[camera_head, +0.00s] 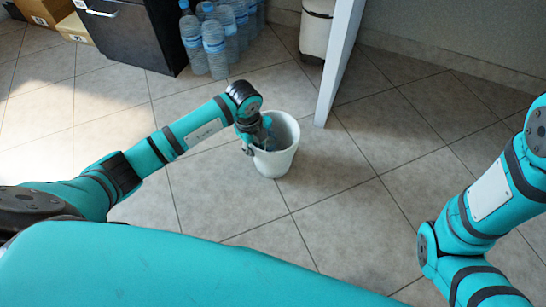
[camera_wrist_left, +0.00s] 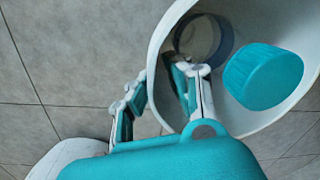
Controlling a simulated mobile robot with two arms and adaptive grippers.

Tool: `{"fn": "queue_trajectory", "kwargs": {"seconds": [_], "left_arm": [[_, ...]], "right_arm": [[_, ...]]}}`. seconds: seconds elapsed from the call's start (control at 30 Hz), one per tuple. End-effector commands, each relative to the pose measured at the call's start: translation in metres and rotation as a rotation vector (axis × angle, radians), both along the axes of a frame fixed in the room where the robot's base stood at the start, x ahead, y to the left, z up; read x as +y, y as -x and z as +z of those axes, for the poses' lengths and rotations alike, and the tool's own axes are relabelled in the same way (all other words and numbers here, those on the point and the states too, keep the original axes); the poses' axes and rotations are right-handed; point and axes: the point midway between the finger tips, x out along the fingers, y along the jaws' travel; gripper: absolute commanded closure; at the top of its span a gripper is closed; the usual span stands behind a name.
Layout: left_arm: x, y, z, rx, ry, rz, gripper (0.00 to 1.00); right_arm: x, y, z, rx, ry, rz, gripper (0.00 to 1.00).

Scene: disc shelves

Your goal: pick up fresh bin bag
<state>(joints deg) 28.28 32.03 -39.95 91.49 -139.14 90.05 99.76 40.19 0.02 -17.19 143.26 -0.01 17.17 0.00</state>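I cannot make out a fresh bin bag in either view. A white bin (camera_head: 277,163) stands on the floor, and its rim also shows in the left wrist view (camera_wrist_left: 156,55). My left gripper (camera_wrist_left: 160,78) is at its near side, with one finger inside and one outside the wall. The fingers are apart with the wall between them; I cannot tell whether they press on it. A teal cap (camera_wrist_left: 262,76) and a clear round thing (camera_wrist_left: 203,38) are inside the bin. My right arm shows at the right; its gripper is out of view.
Several water bottles (camera_head: 214,48) stand at the back beside a dark cabinet (camera_head: 126,32). Cardboard boxes (camera_head: 45,10) are at the back left. A pale panel edge (camera_head: 340,60) stands behind the bin, near another white bin (camera_head: 316,30). The tiled floor right of the bin is clear.

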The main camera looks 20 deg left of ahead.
Motion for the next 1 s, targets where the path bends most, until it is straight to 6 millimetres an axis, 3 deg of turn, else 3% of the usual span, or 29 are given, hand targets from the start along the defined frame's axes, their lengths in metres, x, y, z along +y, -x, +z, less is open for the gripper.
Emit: {"fn": "queue_trajectory", "kwargs": {"seconds": [0.1, 0.23, 0.77, 1.0], "left_arm": [[0.0, 0.0, 0.001, 0.0, 0.0, 0.0, 0.84], [0.0, 0.0, 0.001, 0.0, 0.0, 0.0, 1.0], [0.0, 0.0, 0.002, 0.0, -0.001, 0.0, 1.0], [0.0, 0.0, 0.015, -0.001, 0.0, 0.0, 1.0]], "right_arm": [[0.0, 0.0, 0.001, 0.0, 0.0, 0.0, 0.6], [0.0, 0.0, 0.001, 0.0, 0.0, 0.0, 0.6], [0.0, 0.0, 0.001, -0.001, 0.0, 0.001, 0.6], [0.0, 0.0, 0.013, 0.0, -0.001, 0.001, 0.6]]}}
